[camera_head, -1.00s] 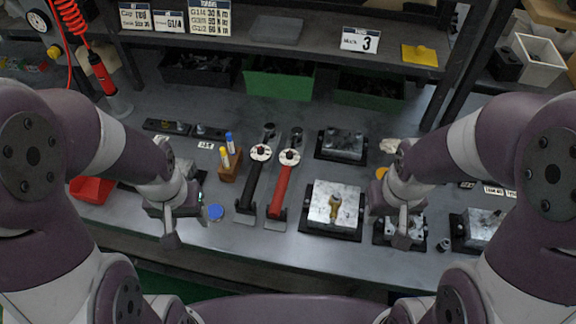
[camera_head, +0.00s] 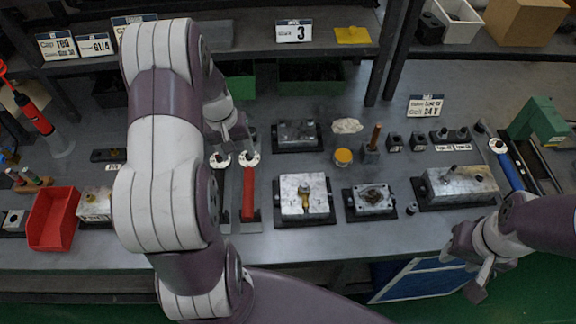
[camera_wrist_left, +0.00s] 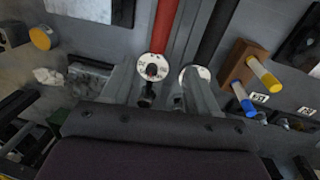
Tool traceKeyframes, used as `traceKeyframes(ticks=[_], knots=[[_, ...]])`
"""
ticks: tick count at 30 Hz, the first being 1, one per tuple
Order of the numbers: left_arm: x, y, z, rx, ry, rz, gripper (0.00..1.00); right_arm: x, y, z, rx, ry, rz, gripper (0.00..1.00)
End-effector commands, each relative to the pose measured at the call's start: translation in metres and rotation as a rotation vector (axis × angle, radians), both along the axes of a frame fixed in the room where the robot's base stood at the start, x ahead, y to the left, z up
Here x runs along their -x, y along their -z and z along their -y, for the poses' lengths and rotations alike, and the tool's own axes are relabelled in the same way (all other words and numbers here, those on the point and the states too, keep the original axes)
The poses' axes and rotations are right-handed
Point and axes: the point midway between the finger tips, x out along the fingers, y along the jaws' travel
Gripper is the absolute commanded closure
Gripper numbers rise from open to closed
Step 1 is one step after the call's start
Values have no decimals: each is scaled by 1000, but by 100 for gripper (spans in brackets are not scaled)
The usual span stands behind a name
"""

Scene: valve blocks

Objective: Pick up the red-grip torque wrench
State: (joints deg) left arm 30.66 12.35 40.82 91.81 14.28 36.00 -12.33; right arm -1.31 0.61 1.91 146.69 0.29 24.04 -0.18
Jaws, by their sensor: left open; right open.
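The red-grip torque wrench (camera_head: 248,195) lies on the bench, its red handle toward the front edge and its round white dial at the far end. In the left wrist view its red grip (camera_wrist_left: 166,24) runs up from the dial. My right gripper (camera_head: 482,275) is open by the front edge at right.
A blue-grip wrench (camera_head: 508,168) lies at the right. Valve blocks (camera_head: 304,197) stand on black bases right of the red wrench. A red bin (camera_head: 53,220) is at left. In the wrist view, a wooden holder (camera_wrist_left: 240,66) carries yellow and blue tubes.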

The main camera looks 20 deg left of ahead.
Motion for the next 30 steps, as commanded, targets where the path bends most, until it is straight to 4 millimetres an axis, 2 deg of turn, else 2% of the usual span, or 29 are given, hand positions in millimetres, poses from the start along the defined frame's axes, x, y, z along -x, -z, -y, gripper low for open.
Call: traceKeyframes(ticks=[2,9,16,21,24,30], knots=[[-4,0,1,7,17,7,40,0,-1,0,0,0,0,57],[-5,49,9,12,34,1,40,0,-7,0,0,0,0,57],[-7,79,12,11,33,3,40,0,-12,0,0,0,0,57],[-9,112,13,10,35,2,40,0,-19,0,0,0,0,57],[-10,121,14,9,33,5,40,0,-19,0,0,0,0,57],[-10,123,14,8,34,6,40,0,-19,0,0,0,0,57]])
